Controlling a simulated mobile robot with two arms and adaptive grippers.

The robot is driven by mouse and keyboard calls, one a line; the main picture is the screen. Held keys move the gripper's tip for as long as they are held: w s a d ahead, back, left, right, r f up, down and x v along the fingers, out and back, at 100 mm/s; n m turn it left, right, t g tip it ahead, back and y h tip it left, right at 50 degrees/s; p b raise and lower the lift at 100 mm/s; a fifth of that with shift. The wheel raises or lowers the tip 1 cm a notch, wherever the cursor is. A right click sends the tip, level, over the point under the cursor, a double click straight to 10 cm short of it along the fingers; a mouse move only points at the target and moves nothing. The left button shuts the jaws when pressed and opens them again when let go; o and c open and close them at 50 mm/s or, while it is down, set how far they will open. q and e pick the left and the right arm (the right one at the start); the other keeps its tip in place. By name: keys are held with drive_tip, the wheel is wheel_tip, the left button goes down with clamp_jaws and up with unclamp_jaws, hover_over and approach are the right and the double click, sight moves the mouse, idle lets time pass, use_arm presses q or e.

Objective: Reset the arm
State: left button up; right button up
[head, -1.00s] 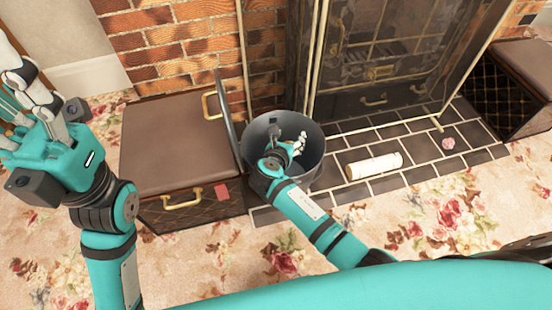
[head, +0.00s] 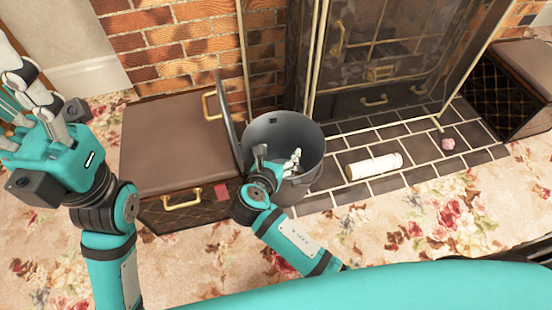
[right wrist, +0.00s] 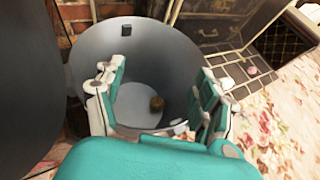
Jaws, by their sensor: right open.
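My right gripper (head: 278,165) is at the near side of a dark grey bucket (head: 308,130), its fingers by the near rim. In the right wrist view my right gripper (right wrist: 157,88) is open, with its fingers apart and nothing between them. The bucket (right wrist: 195,65) is beyond the fingers in that view, and a small brown round object (right wrist: 157,103) lies on its floor. My left gripper (head: 40,100) is raised at the far left of the head view, away from the bucket. Its finger opening is not clear from this angle.
A brown-topped box (head: 165,145) stands left of the bucket. A white cylinder (head: 374,166) and a pink crumpled item (head: 447,143) lie on the dark tiled hearth (head: 420,173). A glass-doored fireplace (head: 385,60) stands behind. Floral carpet (head: 440,215) is open in front.

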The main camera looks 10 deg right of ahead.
drive_tip(key=shift+v, duration=0.8)
drive_tip(key=shift+d, duration=0.1)
